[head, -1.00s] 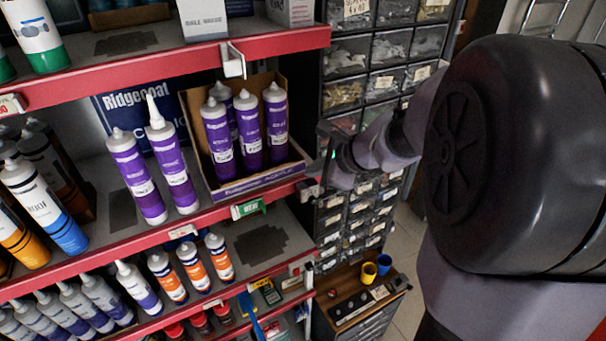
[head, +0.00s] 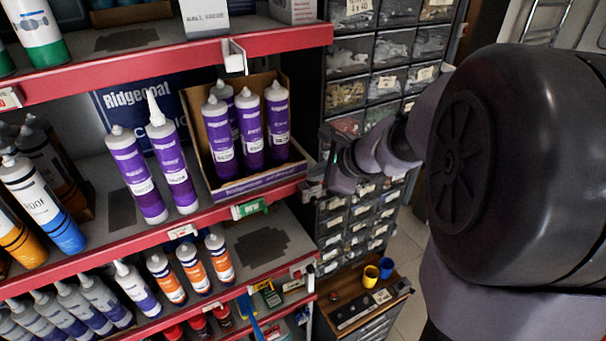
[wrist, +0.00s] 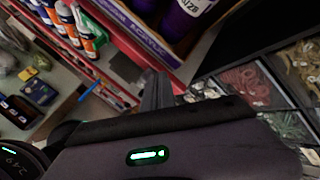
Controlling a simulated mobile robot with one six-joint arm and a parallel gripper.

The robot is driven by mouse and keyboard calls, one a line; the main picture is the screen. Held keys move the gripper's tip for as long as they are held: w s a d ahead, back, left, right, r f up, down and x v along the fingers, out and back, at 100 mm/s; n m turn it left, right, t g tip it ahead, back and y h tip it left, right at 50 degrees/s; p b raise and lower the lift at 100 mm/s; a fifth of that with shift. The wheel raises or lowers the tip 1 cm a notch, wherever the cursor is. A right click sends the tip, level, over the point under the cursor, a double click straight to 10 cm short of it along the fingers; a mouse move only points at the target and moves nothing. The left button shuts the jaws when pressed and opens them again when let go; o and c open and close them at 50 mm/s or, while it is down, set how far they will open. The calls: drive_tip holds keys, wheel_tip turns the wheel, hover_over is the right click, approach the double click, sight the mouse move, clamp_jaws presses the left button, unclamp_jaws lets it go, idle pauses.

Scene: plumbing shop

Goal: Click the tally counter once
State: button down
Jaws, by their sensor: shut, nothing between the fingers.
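I cannot make out the tally counter for certain in either view. My gripper (head: 313,190) is at the right end of the middle shelf, beside its red front edge and in front of the drawer cabinet. In the wrist view its dark fingers (wrist: 157,92) are together with nothing between them. They point toward the red shelf edge (wrist: 135,65). The gripper body hides much of the lower part of the wrist view.
A cardboard box (head: 247,188) of purple cartridges stands left of my gripper. The drawer cabinet (head: 346,215) stands close behind it. Below are orange-white cartridges (head: 189,262), a blue-handled tool (head: 249,317) and a wooden bench top (head: 355,300) with yellow (head: 370,276) and blue (head: 386,267) cups.

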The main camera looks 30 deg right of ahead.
sight(316, 185)
drive_tip(key=shift+f+b, duration=0.35)
drive_tip(key=shift+b, duration=0.05)
idle(0.4)
drive_tip(key=shift+r+p, duration=0.8)
drive_tip(key=shift+r, duration=0.15)
wheel_tip(316, 185, up, 6)
drive_tip(key=p, duration=0.4)
drive_tip(key=shift+p, duration=0.35)
